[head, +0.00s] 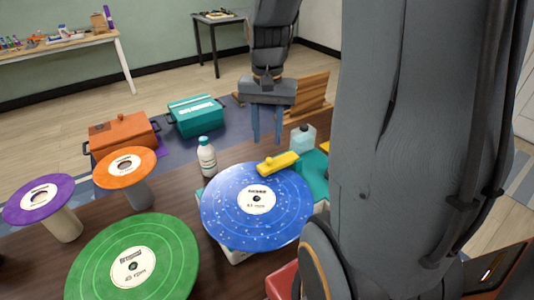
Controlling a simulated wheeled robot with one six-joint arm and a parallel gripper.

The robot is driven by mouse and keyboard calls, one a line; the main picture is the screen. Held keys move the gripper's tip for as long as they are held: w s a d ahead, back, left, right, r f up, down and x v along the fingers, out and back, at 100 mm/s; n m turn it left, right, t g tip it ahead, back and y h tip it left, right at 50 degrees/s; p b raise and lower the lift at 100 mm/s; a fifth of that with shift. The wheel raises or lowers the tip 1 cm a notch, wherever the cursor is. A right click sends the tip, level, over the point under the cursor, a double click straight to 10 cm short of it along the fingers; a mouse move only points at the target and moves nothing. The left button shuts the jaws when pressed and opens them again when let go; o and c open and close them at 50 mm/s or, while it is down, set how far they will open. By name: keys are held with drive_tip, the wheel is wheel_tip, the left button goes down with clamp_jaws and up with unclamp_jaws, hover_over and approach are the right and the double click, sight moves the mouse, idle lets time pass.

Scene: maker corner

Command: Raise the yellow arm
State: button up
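The yellow arm (278,163) is a short bar with a small knob on top. It lies low at the back right edge of the blue speckled record (235,217). The record sits on a turntable whose pale base (236,256) and teal part (316,174) partly show. My gripper (267,138) points down above and behind the yellow arm in the picture, apart from it. Its two blue fingers are spread with nothing between them. The right end of the turntable is hidden behind my own arm.
A white bottle (207,160) stands left of the turntable and a clear bottle (303,138) behind it. Green (170,265), orange (124,166) and purple (38,200) records lie to the left. Orange (122,133) and teal (195,115) cases and a wooden rack (312,92) are behind.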

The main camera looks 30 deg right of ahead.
sight(269, 159)
drive_tip(key=shift+w+d, duration=0.1)
drive_tip(key=shift+d, duration=0.3)
wheel_tip(269, 159, down, 8)
drive_tip(key=shift+r+p, duration=0.25)
drive_tip(key=shift+p, duration=0.25)
clamp_jaws()
